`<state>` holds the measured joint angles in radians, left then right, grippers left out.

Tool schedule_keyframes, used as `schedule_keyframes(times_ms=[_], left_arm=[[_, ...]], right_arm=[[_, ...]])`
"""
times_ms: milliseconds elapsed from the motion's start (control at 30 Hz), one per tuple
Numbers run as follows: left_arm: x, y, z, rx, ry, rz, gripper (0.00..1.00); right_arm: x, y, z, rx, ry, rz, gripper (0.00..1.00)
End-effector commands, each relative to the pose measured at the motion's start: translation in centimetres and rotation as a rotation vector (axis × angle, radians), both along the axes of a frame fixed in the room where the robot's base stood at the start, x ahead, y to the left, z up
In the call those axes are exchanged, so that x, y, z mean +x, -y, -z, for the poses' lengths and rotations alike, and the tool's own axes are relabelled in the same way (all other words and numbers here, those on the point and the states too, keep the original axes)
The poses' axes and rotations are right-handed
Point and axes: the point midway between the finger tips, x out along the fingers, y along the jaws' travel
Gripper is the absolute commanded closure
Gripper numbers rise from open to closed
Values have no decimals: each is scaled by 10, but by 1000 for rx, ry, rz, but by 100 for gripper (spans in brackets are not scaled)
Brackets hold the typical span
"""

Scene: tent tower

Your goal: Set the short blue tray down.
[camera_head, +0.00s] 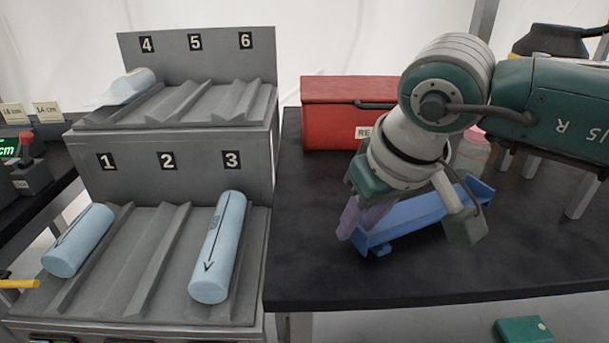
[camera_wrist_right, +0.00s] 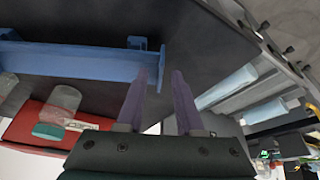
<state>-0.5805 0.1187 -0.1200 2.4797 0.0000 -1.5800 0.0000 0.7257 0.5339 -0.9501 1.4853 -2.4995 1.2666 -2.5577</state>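The short blue tray (camera_head: 415,215) is at the right part of the black table, running from near left to far right. In the right wrist view the tray (camera_wrist_right: 80,62) spans the upper left, with its end at the fingers. My right gripper (camera_head: 362,218) points down at the tray's near left end. In the wrist view its purple fingers (camera_wrist_right: 160,76) stand apart, with the tray's end edge between the tips and a narrow gap to the right finger. Whether the tray's underside fully touches the table is hard to tell. My left gripper is not in view.
A red box (camera_head: 335,105) stands behind the tray, with a clear jar (camera_head: 470,155) beside it. A grey numbered rack (camera_head: 150,255) with several light blue cylinders (camera_head: 218,245) stands left. The table's front (camera_head: 340,285) is bare. A green object (camera_head: 523,330) lies below the table.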

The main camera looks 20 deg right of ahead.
Motion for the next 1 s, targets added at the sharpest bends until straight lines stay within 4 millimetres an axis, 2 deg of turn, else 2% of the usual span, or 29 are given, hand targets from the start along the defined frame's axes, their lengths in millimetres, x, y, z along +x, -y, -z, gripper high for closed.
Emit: schedule_keyframes(times_ms=[267, 700, 833, 1000], left_arm=[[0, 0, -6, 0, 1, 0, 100], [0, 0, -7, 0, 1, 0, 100], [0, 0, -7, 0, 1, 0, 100], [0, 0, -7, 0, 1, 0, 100]], right_arm=[[-2, 0, -13, 1, 4, -1, 64], [-36, 5, -94, -2, 4, -2, 64], [-42, 6, -108, 0, 3, 0, 64], [-46, 6, -114, -1, -1, 0, 64]])
